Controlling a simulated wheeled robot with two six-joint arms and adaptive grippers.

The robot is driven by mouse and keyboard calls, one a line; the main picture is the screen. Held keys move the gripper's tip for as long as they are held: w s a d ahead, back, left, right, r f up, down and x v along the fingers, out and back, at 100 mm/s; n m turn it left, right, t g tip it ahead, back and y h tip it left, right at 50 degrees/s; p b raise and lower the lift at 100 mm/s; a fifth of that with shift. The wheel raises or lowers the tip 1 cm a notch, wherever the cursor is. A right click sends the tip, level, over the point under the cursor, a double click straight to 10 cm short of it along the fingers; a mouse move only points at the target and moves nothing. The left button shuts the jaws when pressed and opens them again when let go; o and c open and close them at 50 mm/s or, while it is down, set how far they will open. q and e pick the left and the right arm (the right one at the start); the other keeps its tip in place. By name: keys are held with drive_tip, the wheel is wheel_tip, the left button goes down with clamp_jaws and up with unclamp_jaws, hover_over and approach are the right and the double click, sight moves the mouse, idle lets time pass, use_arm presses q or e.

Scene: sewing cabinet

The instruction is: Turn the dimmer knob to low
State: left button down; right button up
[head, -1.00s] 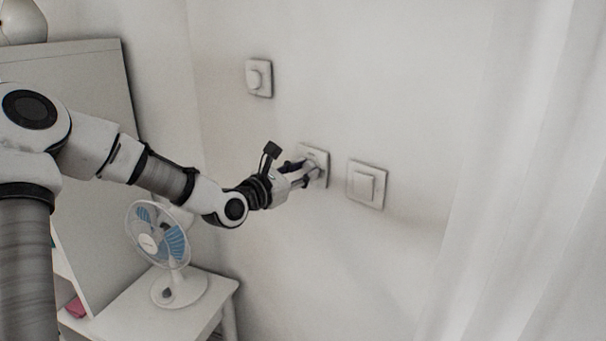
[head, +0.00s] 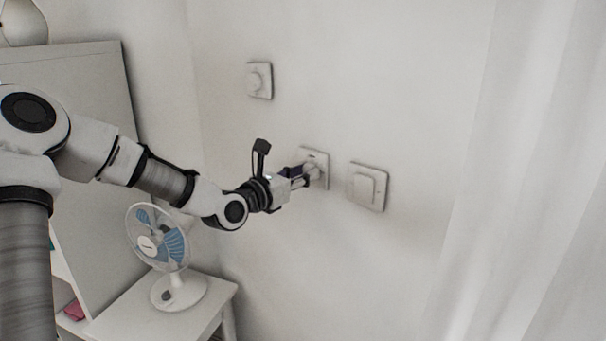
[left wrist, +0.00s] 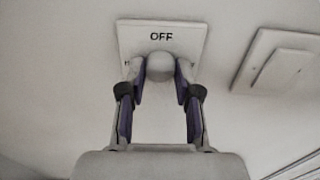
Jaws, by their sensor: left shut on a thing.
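The dimmer knob (left wrist: 160,67) is a pale round knob on a square white wall plate (left wrist: 190,38) with "OFF" printed on it. The plate also shows in the head view (head: 321,158), where the gripper partly covers it. My left gripper (head: 309,175) is at this plate, its fingers on both sides of the knob. In the left wrist view my left gripper (left wrist: 160,80) is shut on the knob, with "OFF" at the top of the picture. The knob's pointer mark cannot be made out. My right gripper is not in view.
A rocker switch (head: 367,187) is on the wall right of the dimmer. A fan (head: 160,245) stands on a white table (head: 215,290) below my arm. A white curtain (head: 530,200) hangs at right.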

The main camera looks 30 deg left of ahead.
sight(315, 127)
use_arm(q)
drive_tip(key=c, duration=0.8)
unclamp_jaws()
drive_tip(key=shift+f, duration=0.2)
drive_tip(key=shift+c, duration=0.2)
drive_tip(key=shift+r, duration=0.1)
wheel_tip(315, 127, up, 10)
drive_tip(key=shift+s+f, duration=0.1)
